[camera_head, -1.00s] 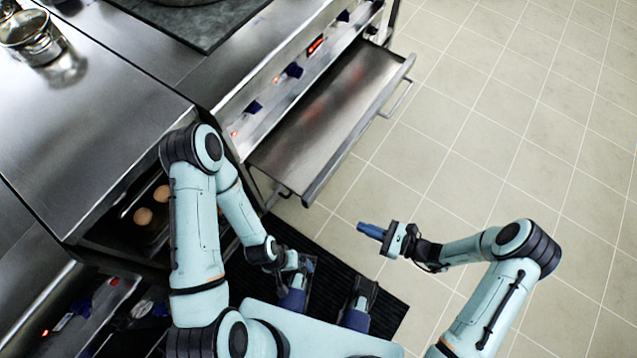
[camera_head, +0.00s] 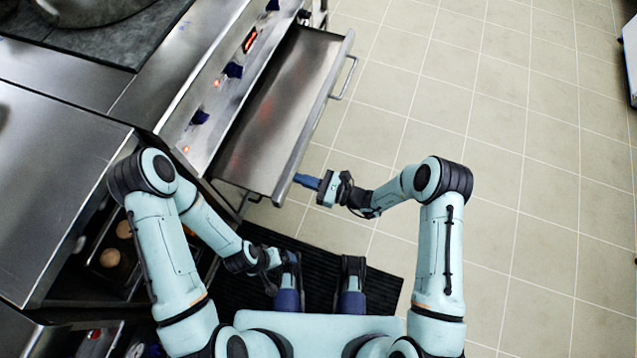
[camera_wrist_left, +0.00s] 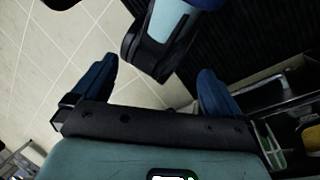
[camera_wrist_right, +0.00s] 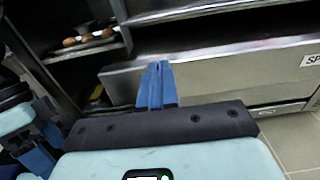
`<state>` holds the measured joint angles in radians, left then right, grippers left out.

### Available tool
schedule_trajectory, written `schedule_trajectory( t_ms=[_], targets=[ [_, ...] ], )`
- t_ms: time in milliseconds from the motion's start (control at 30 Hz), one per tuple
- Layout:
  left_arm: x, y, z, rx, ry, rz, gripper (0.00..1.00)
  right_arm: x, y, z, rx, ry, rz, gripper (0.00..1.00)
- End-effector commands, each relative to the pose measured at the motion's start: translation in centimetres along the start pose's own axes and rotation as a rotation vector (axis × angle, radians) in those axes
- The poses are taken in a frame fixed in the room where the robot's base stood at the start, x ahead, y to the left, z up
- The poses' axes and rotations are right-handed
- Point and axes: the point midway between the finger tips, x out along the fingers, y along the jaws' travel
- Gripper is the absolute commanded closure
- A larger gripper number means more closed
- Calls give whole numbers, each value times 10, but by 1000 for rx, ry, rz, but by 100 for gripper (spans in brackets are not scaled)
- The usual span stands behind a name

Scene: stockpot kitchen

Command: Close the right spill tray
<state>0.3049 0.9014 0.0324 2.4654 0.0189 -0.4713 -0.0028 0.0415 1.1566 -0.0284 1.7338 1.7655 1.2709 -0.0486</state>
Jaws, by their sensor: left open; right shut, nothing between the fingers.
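The right spill tray (camera_head: 276,120) is a wide steel drawer, pulled out below the knob panel in the head view. Its front panel has a bar handle (camera_head: 347,76) near the far end. The panel (camera_wrist_right: 215,82) also shows in the right wrist view, with part of a label at its right. My right gripper (camera_head: 300,180) is shut and empty, with its blue fingertips close to the near end of the tray's front. I cannot tell whether they touch it. My left gripper (camera_wrist_left: 155,85) is open and empty, low over the dark mat beside my base.
A steel counter (camera_head: 55,185) lies at the left, with an open shelf holding round brown items (camera_head: 110,257) under it. A black ribbed mat (camera_head: 325,265) is on the floor. Tiled floor (camera_head: 450,110) to the right of the tray is clear.

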Motion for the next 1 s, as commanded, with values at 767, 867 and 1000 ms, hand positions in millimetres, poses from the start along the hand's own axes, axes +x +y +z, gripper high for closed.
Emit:
schedule_trajectory(
  t_ms=[767,867,1000],
  targets=[
    [12,-4,-15,-4,39,-2,0,38,0,-2,0,-3,0,100],
    [20,-8,-27,-7,73,-4,0,62,0,-2,0,-3,2,100],
    [33,-14,-50,-12,134,-8,0,102,0,-3,1,-4,2,100]
  ],
)
